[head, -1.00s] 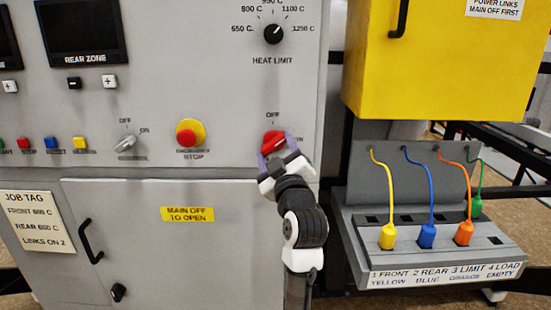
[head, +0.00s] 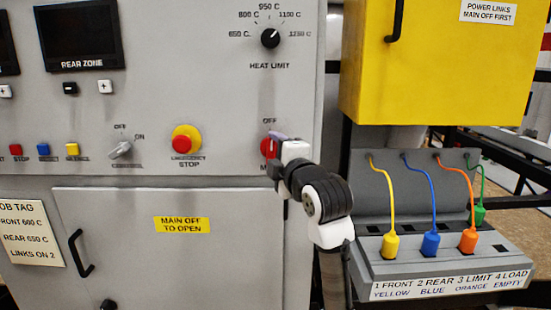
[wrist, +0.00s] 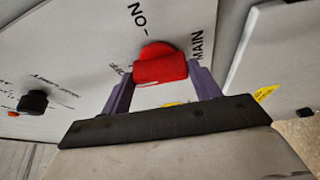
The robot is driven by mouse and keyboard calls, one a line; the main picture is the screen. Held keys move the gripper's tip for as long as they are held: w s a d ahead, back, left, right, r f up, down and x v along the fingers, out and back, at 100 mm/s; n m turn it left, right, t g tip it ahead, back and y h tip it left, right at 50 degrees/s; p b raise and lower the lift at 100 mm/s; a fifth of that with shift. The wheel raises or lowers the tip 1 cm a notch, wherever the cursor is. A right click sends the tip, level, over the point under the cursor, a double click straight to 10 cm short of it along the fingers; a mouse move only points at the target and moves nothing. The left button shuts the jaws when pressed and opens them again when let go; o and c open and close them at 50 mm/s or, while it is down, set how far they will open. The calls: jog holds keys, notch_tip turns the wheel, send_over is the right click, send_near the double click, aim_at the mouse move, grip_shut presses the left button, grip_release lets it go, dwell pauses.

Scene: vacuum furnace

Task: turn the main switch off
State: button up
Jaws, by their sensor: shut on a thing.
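The red main switch (head: 265,147) is on the grey cabinet front, right of the emergency stop and partly hidden by my gripper. In the wrist view, the switch handle (wrist: 160,70) lies between my two purple fingers, lengthwise along the line from the OFF mark to the MAIN label. The ON mark is off to its side. The handle looks upright on the panel, in line with OFF. My gripper (head: 277,143) is shut on the handle; in the wrist view the fingers (wrist: 163,78) hold its two ends.
The emergency stop (head: 186,139) and a grey control switch (head: 121,149) are to the left. The heat limit dial (head: 270,38) is above. A yellow box (head: 435,70) and a plug rack (head: 440,265) with coloured cables stand at right. A lower door (head: 180,265) is closed.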

jog(key=shift+a+n+g, duration=0.1)
jog(key=shift+n+g, duration=0.2)
jog(key=shift+n, duration=0.3)
jog(key=o, duration=1)
jog(key=b+v, duration=0.2)
jog(key=v, duration=1.2)
jog(key=shift+b, duration=0.3)
